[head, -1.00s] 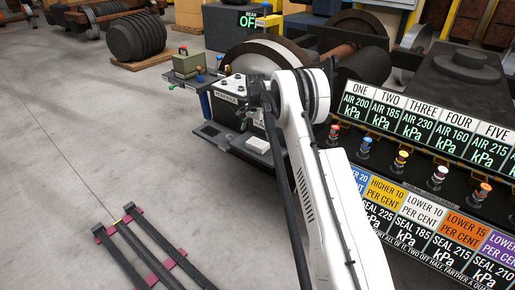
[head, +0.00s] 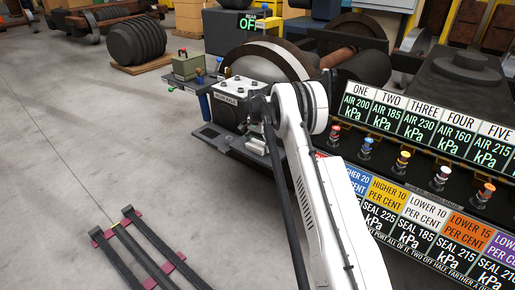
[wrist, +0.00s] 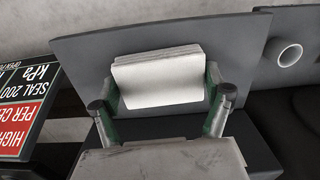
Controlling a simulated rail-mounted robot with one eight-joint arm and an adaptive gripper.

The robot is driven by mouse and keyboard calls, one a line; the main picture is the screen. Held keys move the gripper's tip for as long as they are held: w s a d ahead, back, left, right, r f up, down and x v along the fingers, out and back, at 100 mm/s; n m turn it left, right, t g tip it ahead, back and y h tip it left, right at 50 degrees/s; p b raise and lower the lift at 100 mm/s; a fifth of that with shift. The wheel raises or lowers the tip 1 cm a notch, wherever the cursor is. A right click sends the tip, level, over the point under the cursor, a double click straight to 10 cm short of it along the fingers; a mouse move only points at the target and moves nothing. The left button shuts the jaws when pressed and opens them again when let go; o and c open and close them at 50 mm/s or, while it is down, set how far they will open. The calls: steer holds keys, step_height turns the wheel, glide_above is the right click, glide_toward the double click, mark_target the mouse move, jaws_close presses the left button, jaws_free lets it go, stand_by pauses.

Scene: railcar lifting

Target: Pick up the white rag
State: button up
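The white rag (wrist: 158,78) is a folded, layered pad lying on a flat grey tray (wrist: 90,45) in the wrist view. My gripper (wrist: 163,94) is open, with one finger at the left side of the rag and one at the right. I cannot tell whether the fingers touch it. In the head view my gripper (head: 258,143) is low over the dark shelf (head: 214,136) beside the machine, and the rag is mostly hidden there.
A white cup-like ring (wrist: 285,53) is at the right in the wrist view. In the head view a green box (head: 187,66) stands on a small shelf behind my gripper. A row of valve knobs (head: 403,160) and label boards (head: 430,215) is at right. The floor at left is mostly open.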

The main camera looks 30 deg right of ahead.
mark_target(257, 144)
steer(key=c, duration=0.6)
steer(key=shift+r, duration=0.1)
steer(key=shift+r, duration=0.45)
step_height(257, 144, up, 4)
steer(key=shift+a+f+p, duration=0.15)
steer(key=shift+p, duration=0.75)
steer(key=s+a+r, duration=0.2)
steer(key=a, duration=0.1)
steer(key=s+a+r+p, duration=0.1)
steer(key=a+r, duration=0.1)
steer(key=a, duration=0.1)
steer(key=s+a+r+p, duration=0.1)
steer(key=s+a+r, duration=0.1)
steer(key=a, duration=0.2)
steer(key=shift+s+r, duration=0.1)
steer(key=shift+s, duration=0.2)
